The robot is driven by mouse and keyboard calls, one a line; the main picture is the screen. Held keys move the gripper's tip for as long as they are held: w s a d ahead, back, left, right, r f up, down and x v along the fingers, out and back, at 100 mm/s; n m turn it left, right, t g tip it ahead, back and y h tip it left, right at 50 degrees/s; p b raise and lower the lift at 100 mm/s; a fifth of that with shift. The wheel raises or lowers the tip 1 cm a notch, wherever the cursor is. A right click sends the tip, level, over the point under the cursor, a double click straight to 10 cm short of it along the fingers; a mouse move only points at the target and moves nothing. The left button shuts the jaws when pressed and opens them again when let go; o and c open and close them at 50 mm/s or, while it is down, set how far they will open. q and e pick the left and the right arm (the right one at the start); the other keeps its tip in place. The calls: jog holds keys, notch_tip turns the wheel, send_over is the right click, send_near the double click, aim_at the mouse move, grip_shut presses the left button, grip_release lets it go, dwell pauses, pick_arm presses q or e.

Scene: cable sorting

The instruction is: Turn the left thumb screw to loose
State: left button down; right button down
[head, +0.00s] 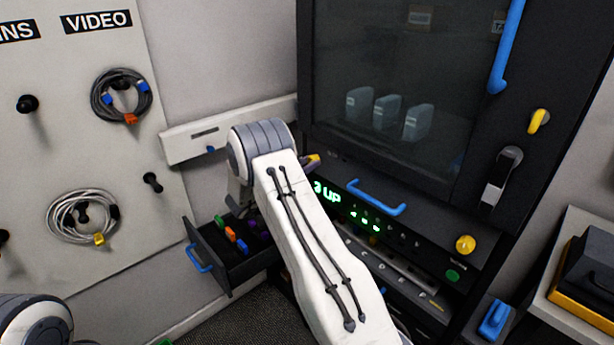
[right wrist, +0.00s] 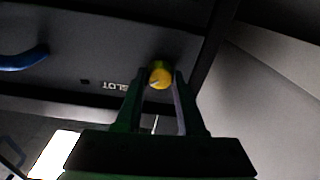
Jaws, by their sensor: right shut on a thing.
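The left thumb screw is a yellow knob (right wrist: 160,76) on the dark panel, near the panel's edge in the right wrist view. In the head view a bit of yellow (head: 313,160) shows beside my right arm, at the rack's left side. My right gripper (right wrist: 159,84) is shut on the knob, with one finger on each side of it. In the head view the white arm hides the fingers. A second yellow thumb screw (head: 465,245) sits at the right of the same panel. My left gripper is out of view.
A blue handle (head: 377,199) stands out from the panel beside my arm. An open drawer (head: 228,262) with coloured connectors is below left. Cable coils (head: 121,95) hang on the wall board. A glass-fronted cabinet (head: 390,70) stands above.

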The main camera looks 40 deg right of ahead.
jog(key=shift+f+m+g+b, duration=0.1)
jog(key=shift+m+g+b, duration=0.2)
jog(key=shift+m+b, duration=4.4)
jog(key=shift+n+b, duration=0.4)
jog(key=shift+b, duration=0.05)
jog(key=c, duration=0.5)
grip_release()
jog(key=shift+s+a+f+b, duration=0.1)
jog(key=shift+a+b, duration=0.2)
jog(key=shift+a, duration=1.45)
jog(key=shift+s+a+f+b, duration=0.15)
jog(key=shift+a+b, duration=0.1)
jog(key=shift+a, duration=1.5)
jog(key=shift+s+a+f+b, duration=0.1)
jog(key=shift+a+b, duration=0.2)
jog(key=shift+a, duration=1.45)
jog(key=shift+w, duration=0.1)
